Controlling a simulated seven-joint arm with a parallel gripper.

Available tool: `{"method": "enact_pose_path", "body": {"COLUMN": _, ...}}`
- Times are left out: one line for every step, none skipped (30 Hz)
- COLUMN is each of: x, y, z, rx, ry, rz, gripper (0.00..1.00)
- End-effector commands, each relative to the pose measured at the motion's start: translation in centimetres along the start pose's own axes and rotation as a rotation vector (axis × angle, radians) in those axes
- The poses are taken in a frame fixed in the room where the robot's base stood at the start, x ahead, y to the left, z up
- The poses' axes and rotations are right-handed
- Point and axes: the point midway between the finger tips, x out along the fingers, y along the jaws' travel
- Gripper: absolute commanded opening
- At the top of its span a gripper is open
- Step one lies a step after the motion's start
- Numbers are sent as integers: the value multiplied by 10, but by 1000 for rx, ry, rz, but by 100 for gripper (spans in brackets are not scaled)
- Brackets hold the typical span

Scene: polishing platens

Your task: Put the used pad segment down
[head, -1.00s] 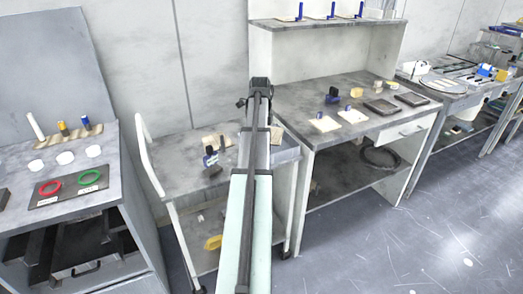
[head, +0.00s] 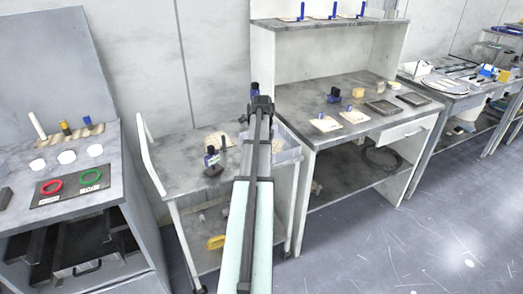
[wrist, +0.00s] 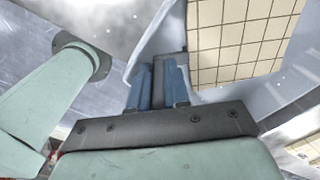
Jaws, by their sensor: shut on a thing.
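My gripper shows in the wrist view (wrist: 158,78) with its two blue fingers close together. It is shut on a grey piece (wrist: 172,62) that shows only in part between and beyond the fingers; I take this to be the used pad segment, but its shape is unclear. In the head view my gripper (head: 261,104) is small, above the back right of the grey cart (head: 175,180). The held piece cannot be told apart there.
A bench (head: 300,97) with pale pads and dark trays is at right. A table with red (head: 50,187) and green (head: 90,177) rings is at left. A beige gridded surface (wrist: 240,40) fills the wrist view's upper right.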

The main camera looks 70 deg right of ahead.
Motion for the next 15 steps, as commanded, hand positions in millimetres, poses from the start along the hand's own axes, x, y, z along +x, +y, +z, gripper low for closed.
{"method": "enact_pose_path", "body": {"x": 1, "y": 0, "z": 0, "rx": 0, "ry": 0, "rz": 0, "gripper": 18}}
{"method": "enact_pose_path", "body": {"x": 1, "y": 0, "z": 0, "rx": 0, "ry": 0, "rz": 0, "gripper": 20}}
{"method": "enact_pose_path", "body": {"x": 1, "y": 0, "z": 0, "rx": 0, "ry": 0, "rz": 0, "gripper": 24}}
{"method": "enact_pose_path", "body": {"x": 1, "y": 0, "z": 0, "rx": 0, "ry": 0, "rz": 0, "gripper": 27}}
{"method": "enact_pose_path", "body": {"x": 1, "y": 0, "z": 0, "rx": 0, "ry": 0, "rz": 0, "gripper": 27}}
{"method": "enact_pose_path", "body": {"x": 1, "y": 0, "z": 0, "rx": 0, "ry": 0, "rz": 0, "gripper": 27}}
{"method": "enact_pose_path", "body": {"x": 1, "y": 0, "z": 0, "rx": 0, "ry": 0, "rz": 0, "gripper": 27}}
{"method": "enact_pose_path", "body": {"x": 1, "y": 0, "z": 0, "rx": 0, "ry": 0, "rz": 0, "gripper": 27}}
{"method": "enact_pose_path", "body": {"x": 1, "y": 0, "z": 0, "rx": 0, "ry": 0, "rz": 0, "gripper": 27}}
{"method": "enact_pose_path", "body": {"x": 1, "y": 0, "z": 0, "rx": 0, "ry": 0, "rz": 0, "gripper": 27}}
{"method": "enact_pose_path", "body": {"x": 0, "y": 0, "z": 0, "rx": 0, "ry": 0, "rz": 0, "gripper": 27}}
{"method": "enact_pose_path", "body": {"x": 0, "y": 0, "z": 0, "rx": 0, "ry": 0, "rz": 0, "gripper": 27}}
{"method": "enact_pose_path", "body": {"x": -1, "y": 0, "z": 0, "rx": 0, "ry": 0, "rz": 0, "gripper": 27}}
{"method": "enact_pose_path", "body": {"x": -2, "y": 0, "z": 0, "rx": 0, "ry": 0, "rz": 0, "gripper": 27}}
{"method": "enact_pose_path", "body": {"x": -5, "y": 0, "z": 0, "rx": 0, "ry": 0, "rz": 0, "gripper": 27}}
